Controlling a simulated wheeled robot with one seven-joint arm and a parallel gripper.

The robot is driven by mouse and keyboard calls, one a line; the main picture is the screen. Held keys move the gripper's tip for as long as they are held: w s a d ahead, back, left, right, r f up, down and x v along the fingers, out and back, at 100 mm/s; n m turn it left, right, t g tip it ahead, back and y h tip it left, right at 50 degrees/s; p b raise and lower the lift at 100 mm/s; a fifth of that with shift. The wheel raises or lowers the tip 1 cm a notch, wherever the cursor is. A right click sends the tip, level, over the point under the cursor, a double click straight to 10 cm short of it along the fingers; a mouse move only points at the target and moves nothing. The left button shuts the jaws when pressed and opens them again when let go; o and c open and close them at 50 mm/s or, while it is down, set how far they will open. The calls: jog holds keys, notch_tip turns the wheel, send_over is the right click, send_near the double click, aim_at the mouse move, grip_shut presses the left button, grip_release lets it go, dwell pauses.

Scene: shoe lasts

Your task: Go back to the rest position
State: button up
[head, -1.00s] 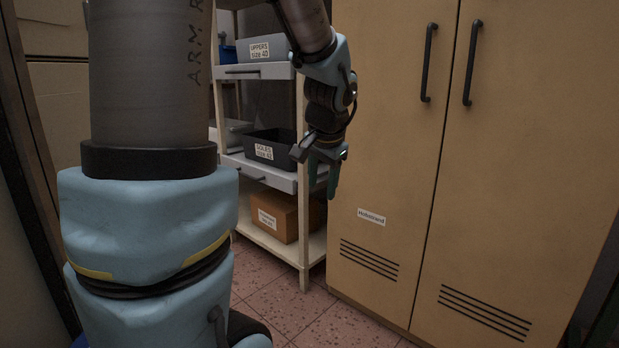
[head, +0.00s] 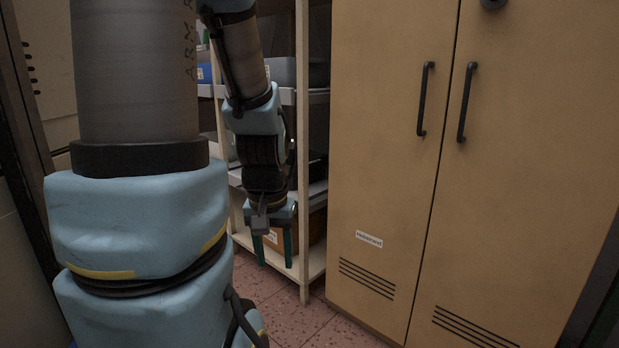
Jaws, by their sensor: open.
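My gripper (head: 274,260) hangs pointing down in front of the shelf rack, left of the cabinet. Its two green fingers are apart, with nothing seen between them. My arm's large light-blue and grey links fill the left of the view and cover part of the rack.
A tan two-door cabinet (head: 395,190) with dark handles stands shut on the right. The shelf rack (head: 303,150) holds a grey bin (head: 283,72) above and an orange-brown box (head: 316,226) below, mostly hidden. Reddish tiled floor (head: 290,318) shows in front.

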notch_tip(320, 180, up, 25)
jog(key=p, duration=2.2)
jog(key=shift+f, duration=0.1)
